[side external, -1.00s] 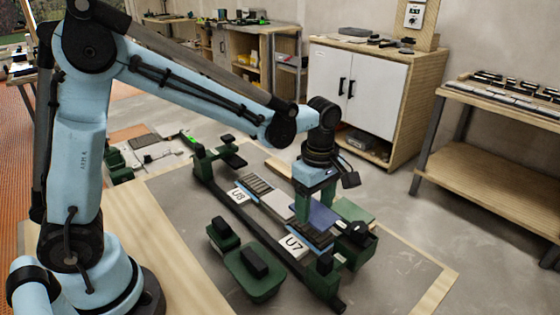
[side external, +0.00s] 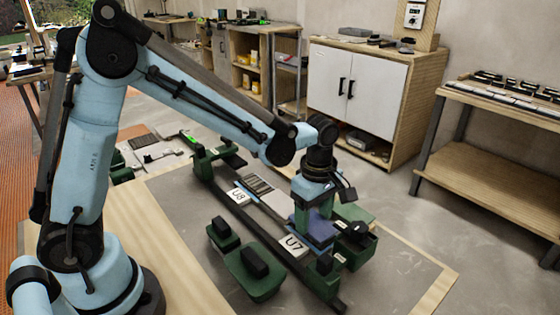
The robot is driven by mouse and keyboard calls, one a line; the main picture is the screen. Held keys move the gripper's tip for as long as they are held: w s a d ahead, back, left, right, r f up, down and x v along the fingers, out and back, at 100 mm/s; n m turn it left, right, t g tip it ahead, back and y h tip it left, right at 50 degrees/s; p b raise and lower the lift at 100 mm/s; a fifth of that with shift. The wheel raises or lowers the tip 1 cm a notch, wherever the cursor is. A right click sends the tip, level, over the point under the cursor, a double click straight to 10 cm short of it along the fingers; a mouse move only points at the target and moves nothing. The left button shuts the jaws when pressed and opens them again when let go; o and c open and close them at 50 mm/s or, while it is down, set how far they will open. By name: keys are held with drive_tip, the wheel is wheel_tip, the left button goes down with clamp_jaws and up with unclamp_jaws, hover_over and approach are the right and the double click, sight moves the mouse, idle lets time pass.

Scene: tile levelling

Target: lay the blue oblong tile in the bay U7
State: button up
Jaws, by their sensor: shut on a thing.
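The blue oblong tile (side external: 321,229) is in my gripper (side external: 314,214), which is shut on it and points down. The tile is low over the bay beside the U7 label (side external: 293,246) and hides most of that bay. I cannot tell whether the tile touches the bay's bed. The gripper's fingers are partly hidden by its own body.
The U8 label (side external: 238,196) marks the neighbouring bay up the dark rail (side external: 262,222), with a pale slab beyond it. Green blocks with black knobs (side external: 246,268) stand in front. The grey mat's front right is clear.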

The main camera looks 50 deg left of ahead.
drive_tip(key=shift+f, duration=0.6)
idle(0.9)
drive_tip(key=o, duration=1)
drive_tip(key=shift+r, duration=4)
